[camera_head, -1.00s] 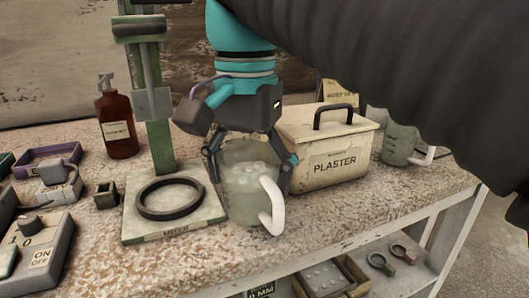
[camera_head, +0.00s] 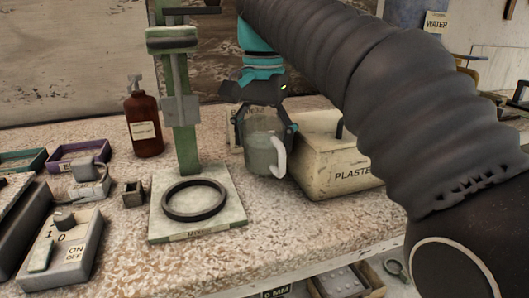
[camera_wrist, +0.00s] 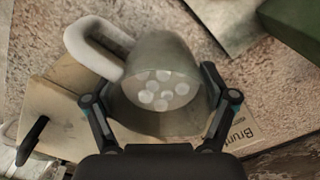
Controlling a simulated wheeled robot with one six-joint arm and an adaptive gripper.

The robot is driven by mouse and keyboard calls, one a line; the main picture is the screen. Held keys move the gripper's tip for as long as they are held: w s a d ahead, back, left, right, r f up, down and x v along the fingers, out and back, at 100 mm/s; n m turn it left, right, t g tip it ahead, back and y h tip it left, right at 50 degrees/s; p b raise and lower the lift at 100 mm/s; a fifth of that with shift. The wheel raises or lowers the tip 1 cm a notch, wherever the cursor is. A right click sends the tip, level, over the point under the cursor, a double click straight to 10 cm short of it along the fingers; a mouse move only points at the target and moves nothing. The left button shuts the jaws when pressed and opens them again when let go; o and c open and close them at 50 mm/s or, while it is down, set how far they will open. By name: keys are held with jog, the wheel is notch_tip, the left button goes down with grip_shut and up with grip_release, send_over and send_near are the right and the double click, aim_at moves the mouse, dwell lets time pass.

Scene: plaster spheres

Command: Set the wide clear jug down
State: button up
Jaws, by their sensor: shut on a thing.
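The wide clear jug (camera_head: 262,153) has a white handle on its right in the head view and looks upright. My gripper (camera_head: 266,130) is shut around its sides, one finger on each side. In the wrist view the jug (camera_wrist: 165,55) sits between the fingers of my gripper (camera_wrist: 160,98), with several pale round pieces visible inside. The jug is between the green mixer stand (camera_head: 185,110) and the cream plaster box (camera_head: 318,165), and overlaps the box's left end in the head view. I cannot tell whether its base touches the bench.
A black ring (camera_head: 194,200) lies on the mixer's base plate (camera_head: 225,220). A brown pump bottle (camera_head: 144,125) stands behind left. A labelled card (camera_head: 236,130) is behind the jug. My arm covers the right side. Bench (camera_head: 285,225) in front of the box is clear.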

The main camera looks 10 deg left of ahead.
aim_at(263, 158)
notch_tip(263, 158, down, 2)
jog(key=shift+b, duration=0.3)
jog(key=shift+w+f, duration=0.1)
jog(key=shift+f, duration=0.45)
jog(key=shift+f, duration=0.2)
jog(key=o, duration=1.5)
jog(key=shift+c, duration=0.2)
jog(key=shift+f+b, duration=0.2)
jog(key=shift+b, duration=0.1)
